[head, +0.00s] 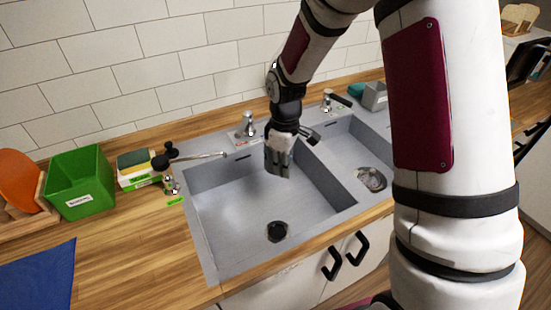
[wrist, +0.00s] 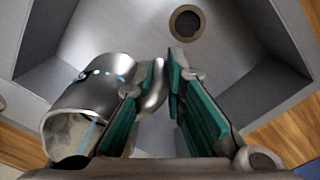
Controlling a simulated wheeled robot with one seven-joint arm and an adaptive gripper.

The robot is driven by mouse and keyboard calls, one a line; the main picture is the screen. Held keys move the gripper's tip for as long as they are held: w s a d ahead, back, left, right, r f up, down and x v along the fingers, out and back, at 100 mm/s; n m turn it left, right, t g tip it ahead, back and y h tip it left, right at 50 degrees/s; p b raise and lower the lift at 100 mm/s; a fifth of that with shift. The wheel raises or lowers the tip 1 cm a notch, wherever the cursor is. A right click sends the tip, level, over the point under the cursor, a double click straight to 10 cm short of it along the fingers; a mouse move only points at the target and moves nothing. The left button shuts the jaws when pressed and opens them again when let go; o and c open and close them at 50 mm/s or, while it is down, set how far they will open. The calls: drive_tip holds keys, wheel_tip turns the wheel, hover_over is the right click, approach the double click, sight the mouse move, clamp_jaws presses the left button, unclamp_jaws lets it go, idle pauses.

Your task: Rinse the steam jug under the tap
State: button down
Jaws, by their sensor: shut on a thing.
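My gripper (head: 280,165) hangs over the large left sink basin (head: 235,205). In the wrist view its two teal fingers (wrist: 165,75) are nearly together, shut on the steel jug's handle. The shiny steel jug (wrist: 100,90) lies to the left of the fingers, tilted, with its pale mouth toward the lower left. Thin blue streaks show on it; I cannot tell if they are water. In the head view the jug cannot be made out clearly at the gripper. A tap with a long thin spout (head: 200,157) reaches over the basin's left edge.
The basin's drain (head: 277,231) is dark and round. Chrome fittings (head: 247,126) stand along the back rim. A smaller basin at right holds a shiny metal item (head: 370,179). A green box (head: 80,184) and sponges (head: 138,167) stand on the left counter.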

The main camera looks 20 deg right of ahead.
idle(0.4)
drive_tip(key=shift+a, duration=0.5)
drive_tip(key=s+p, duration=0.4)
drive_tip(key=s, duration=0.4)
drive_tip(key=shift+a, duration=0.15)
idle(0.5)
idle(1.1)
drive_tip(key=s+r+p, duration=0.4)
drive_tip(key=s, duration=0.1)
idle(0.5)
